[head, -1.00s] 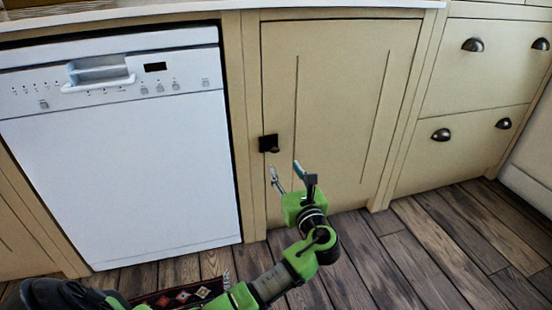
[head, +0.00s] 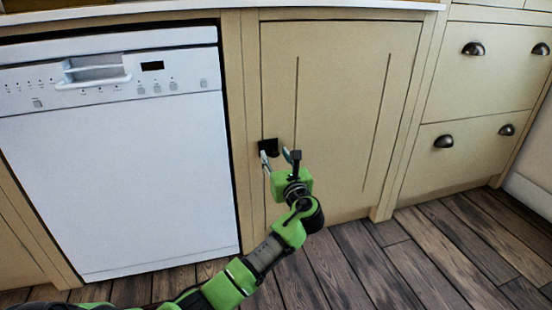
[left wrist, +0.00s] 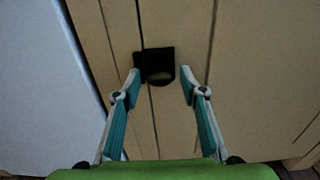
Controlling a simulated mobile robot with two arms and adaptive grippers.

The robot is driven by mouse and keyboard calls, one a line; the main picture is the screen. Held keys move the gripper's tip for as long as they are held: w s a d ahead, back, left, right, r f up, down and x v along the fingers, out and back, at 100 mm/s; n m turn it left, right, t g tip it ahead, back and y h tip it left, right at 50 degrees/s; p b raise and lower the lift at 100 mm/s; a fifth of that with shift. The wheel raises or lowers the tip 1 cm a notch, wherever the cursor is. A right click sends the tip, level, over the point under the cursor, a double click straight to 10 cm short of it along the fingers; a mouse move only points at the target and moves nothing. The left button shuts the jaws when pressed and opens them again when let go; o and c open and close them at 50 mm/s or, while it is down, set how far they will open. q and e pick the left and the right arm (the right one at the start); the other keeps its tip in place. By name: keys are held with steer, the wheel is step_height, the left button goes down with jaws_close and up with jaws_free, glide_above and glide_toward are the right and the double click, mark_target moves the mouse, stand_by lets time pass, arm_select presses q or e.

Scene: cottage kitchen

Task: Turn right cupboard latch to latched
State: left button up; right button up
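The cupboard door (head: 340,100) is cream and closed, right of the dishwasher. Its black latch (head: 268,146) sits at the door's left edge, and it also shows in the left wrist view (left wrist: 155,62) as a dark square plate with a rounded knob below its middle. My left gripper (head: 277,156) is at the latch, just in front of it. In the left wrist view its two fingers (left wrist: 160,82) are spread apart, one on each side of the knob, with a gap to it. Whether either finger touches the plate is unclear. My right gripper is not in view.
A white dishwasher (head: 115,160) stands left of the cupboard. Drawers with dark cup handles (head: 473,48) are at the right. The wooden floor (head: 345,265) in front is clear. The worktop edge (head: 340,4) runs above.

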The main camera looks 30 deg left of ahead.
arm_select(q)
steer(key=c, duration=0.8)
steer(key=shift+c, duration=0.2)
